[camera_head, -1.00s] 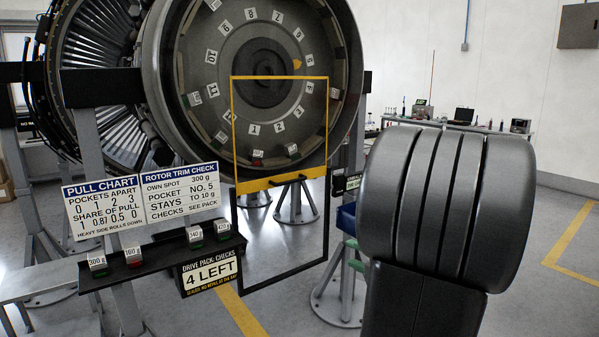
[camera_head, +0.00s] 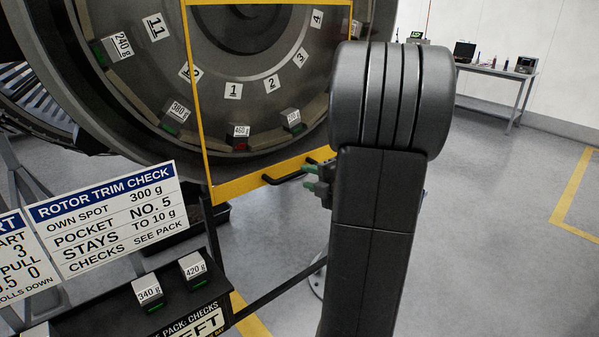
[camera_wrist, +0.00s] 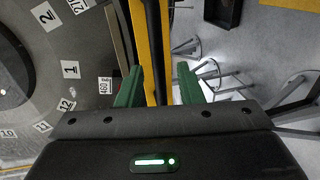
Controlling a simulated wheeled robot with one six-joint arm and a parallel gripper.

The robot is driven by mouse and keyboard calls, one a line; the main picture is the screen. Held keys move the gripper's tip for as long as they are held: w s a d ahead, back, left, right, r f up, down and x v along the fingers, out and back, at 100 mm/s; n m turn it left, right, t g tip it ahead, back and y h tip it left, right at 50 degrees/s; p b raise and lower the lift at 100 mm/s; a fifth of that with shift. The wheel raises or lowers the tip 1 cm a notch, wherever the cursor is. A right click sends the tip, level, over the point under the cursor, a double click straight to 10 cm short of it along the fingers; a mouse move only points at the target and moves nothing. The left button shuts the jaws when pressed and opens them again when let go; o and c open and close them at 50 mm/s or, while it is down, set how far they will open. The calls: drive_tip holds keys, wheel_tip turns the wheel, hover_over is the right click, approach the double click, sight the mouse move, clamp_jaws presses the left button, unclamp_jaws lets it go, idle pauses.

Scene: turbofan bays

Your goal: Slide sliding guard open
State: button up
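The sliding guard (camera_head: 240,188) is a yellow-edged frame in front of the numbered rotor face. A black bar handle (camera_head: 298,174) sticks out from its lower yellow bar. My gripper (camera_head: 314,178) has green fingers beside the right end of this handle in the head view, partly hidden by my arm. In the wrist view my gripper (camera_wrist: 160,80) is open, with one green finger on each side. The guard's yellow and dark edge (camera_wrist: 140,30) runs between the fingers in that picture, with gaps beside it. I cannot tell whether either finger touches the handle.
Weights (camera_head: 194,268) sit on a black shelf at lower left, beside the trim check sign (camera_head: 105,215). Several labelled weights (camera_head: 290,118) sit around the rotor. Stand legs (camera_wrist: 210,75) show right of the fingers in the wrist view.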

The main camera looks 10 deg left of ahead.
sight(301, 174)
drive_tip(key=x, duration=0.3)
drive_tip(key=shift+w+a+r, duration=0.1)
drive_tip(key=shift+w+a, duration=0.05)
drive_tip(key=shift+w, duration=0.1)
drive_tip(key=shift+p+x, duration=0.4)
drive_tip(key=shift+x, duration=0.4)
drive_tip(key=shift+s, duration=0.1)
clamp_jaws()
